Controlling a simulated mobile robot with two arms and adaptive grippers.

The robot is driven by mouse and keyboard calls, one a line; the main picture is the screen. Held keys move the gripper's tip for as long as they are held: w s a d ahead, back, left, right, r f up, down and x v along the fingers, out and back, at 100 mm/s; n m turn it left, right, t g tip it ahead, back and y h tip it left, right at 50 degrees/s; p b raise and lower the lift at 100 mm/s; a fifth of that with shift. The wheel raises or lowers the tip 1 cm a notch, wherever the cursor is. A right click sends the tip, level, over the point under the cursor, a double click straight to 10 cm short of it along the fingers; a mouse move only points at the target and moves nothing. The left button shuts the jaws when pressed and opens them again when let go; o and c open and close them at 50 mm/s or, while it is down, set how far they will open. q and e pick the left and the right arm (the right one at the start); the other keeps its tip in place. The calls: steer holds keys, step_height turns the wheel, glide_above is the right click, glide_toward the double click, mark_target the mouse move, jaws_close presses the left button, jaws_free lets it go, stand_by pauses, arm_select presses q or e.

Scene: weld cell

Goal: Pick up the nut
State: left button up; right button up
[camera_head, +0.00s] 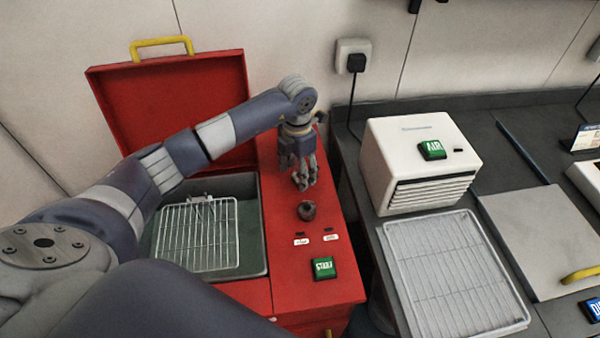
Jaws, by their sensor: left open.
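A small dark nut-like piece (306,210) sits on the red top of the machine at the left, behind two small white labels. My left gripper (304,184) is open and empty. It points down just behind and slightly above the dark piece, apart from it. My left arm reaches in from the left across the red machine. My right gripper is not in view.
The red machine has a raised lid (170,105), a basin with a wire rack (196,235), and a green START button (324,268). On the dark counter stand a white AIR box (415,165) and another wire rack (455,275). A gap separates machine and counter.

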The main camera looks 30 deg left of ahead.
arm_select(q)
steer(key=shift+f, duration=0.6)
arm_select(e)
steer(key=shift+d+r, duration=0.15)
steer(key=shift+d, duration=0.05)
arm_select(q)
steer(key=c, duration=1.3)
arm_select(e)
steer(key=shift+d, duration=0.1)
arm_select(q)
steer(key=shift+w, duration=0.1)
